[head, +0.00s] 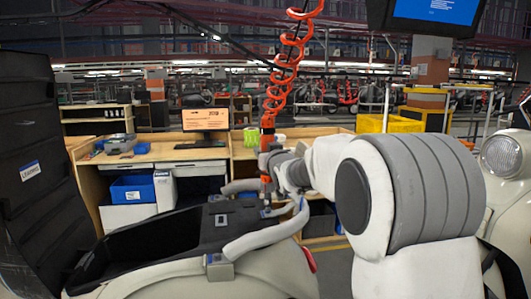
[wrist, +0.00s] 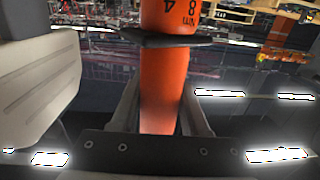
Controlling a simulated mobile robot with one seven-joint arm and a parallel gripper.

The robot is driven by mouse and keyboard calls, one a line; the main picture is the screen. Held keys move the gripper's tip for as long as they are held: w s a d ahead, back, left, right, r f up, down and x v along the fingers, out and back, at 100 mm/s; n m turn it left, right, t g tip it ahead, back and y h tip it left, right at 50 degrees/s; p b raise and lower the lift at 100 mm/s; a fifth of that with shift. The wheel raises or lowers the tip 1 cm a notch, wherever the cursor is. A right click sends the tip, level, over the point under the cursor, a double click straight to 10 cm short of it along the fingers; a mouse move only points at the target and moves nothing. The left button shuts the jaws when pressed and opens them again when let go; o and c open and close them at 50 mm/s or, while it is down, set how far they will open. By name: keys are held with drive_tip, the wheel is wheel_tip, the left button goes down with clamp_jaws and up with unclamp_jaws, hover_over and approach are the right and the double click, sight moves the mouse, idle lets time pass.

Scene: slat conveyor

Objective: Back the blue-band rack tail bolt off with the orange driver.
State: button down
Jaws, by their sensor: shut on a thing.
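The orange driver (head: 266,181) hangs upright below a red coiled hose, over the open scooter body. My gripper (head: 268,164) is shut on the driver; in the wrist view the orange body (wrist: 163,90) stands between the fingers, with a dark collar above. The driver's lower end is at or just above a small bracket (head: 268,212) at the rack's tail end; I cannot tell whether it touches. The rack's pale curved tubes (head: 262,241) run along both sides of this spot. The bolt itself is too small or hidden to make out.
The raised black seat (head: 38,170) stands at the left, beside the open black storage well (head: 140,243). A wooden workbench (head: 160,152) with a monitor (head: 205,118) and blue bins (head: 132,188) is behind. A yellow crate (head: 390,124) stands farther back.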

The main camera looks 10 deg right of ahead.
drive_tip(key=shift+r, duration=0.2)
drive_tip(key=shift+r+p, duration=1.65)
drive_tip(key=shift+r, duration=0.95)
drive_tip(key=shift+s, duration=0.1)
